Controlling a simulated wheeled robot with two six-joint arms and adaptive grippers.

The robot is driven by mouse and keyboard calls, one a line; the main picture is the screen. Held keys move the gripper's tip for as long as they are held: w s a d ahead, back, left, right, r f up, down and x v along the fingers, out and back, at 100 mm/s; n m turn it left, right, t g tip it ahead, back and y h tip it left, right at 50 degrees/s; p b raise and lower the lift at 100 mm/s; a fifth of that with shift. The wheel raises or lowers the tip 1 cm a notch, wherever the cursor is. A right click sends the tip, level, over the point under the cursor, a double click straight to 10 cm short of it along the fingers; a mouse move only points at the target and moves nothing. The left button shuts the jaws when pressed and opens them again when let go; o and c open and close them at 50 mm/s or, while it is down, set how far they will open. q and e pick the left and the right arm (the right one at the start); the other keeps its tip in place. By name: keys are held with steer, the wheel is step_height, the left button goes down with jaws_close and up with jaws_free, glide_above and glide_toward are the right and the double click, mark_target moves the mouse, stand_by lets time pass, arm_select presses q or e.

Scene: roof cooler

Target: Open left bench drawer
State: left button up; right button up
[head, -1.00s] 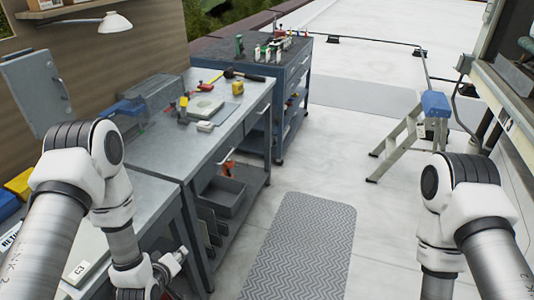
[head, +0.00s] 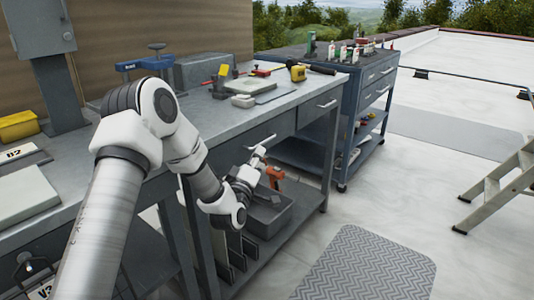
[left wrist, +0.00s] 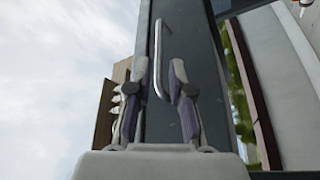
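The workbench's left drawer (head: 232,150) is a grey front under the worktop. It looks shut, and my left arm covers part of it. Its bar handle (left wrist: 158,62) shows in the left wrist view against the dark drawer front. My left gripper (head: 260,152) is in front of this drawer in the head view. In the left wrist view my left gripper (left wrist: 160,64) has its two fingers apart, with the lower end of the handle between them. Contact cannot be told. My right gripper is out of view.
A second drawer with a handle (head: 327,104) is to the right. A grey bin (head: 268,215) and an orange tool (head: 274,176) are on the lower shelf. A blue tool cart (head: 375,90) stands beyond. The floor right of the bench holds a grey mat (head: 370,265).

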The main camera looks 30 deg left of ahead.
mark_target(264, 143)
arm_select(q)
steer(key=x, duration=0.6)
steer(key=shift+w+a+b, duration=0.1)
steer(key=shift+w+b, duration=0.1)
steer(key=shift+b, duration=0.2)
steer(key=shift+r, duration=0.1)
jaws_close()
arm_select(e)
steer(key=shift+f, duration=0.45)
